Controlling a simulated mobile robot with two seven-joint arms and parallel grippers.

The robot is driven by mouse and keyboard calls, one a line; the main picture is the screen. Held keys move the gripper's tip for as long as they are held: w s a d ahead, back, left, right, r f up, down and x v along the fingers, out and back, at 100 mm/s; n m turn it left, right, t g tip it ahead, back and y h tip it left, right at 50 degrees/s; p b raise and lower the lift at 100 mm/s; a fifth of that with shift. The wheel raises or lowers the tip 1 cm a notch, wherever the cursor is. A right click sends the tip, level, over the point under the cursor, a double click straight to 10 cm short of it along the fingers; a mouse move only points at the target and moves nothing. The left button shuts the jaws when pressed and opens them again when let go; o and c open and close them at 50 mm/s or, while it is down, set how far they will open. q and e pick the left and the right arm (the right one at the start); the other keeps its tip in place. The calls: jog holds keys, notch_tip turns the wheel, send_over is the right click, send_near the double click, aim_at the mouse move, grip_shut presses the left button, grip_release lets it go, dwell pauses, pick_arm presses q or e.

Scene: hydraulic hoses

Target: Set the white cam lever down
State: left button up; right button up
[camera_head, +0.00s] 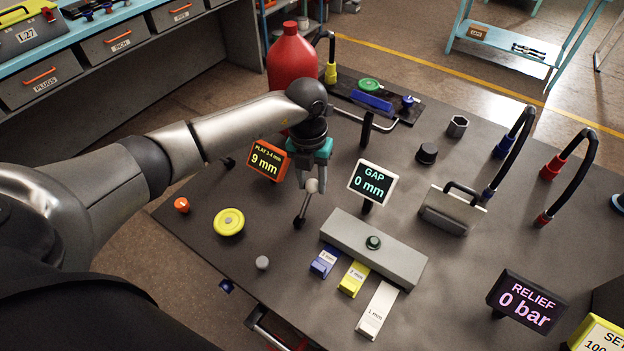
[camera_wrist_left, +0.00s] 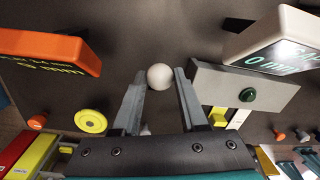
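The white cam lever (camera_head: 312,186) shows in the head view as a pale ball on a thin rod, which slants down to a dark foot at the lower left. My left gripper (camera_head: 312,182) is above the table with its fingers pointing down, one on each side of the ball. In the left wrist view the white ball (camera_wrist_left: 160,76) fills the gap between the fingertips of my left gripper (camera_wrist_left: 160,80), which look shut on it. The rod is hidden behind the ball there. My right gripper is not in view.
An orange display (camera_head: 268,160) reads 9 mm and a white GAP display (camera_head: 371,184) reads 0 mm, close on either side of the gripper. A grey block (camera_head: 345,236) lies to the right with several gauge pieces. A yellow disc (camera_head: 229,222) and red jug (camera_head: 291,62) stand nearby.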

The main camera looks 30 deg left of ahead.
pick_arm(q)
grip_shut()
dwell(0.9)
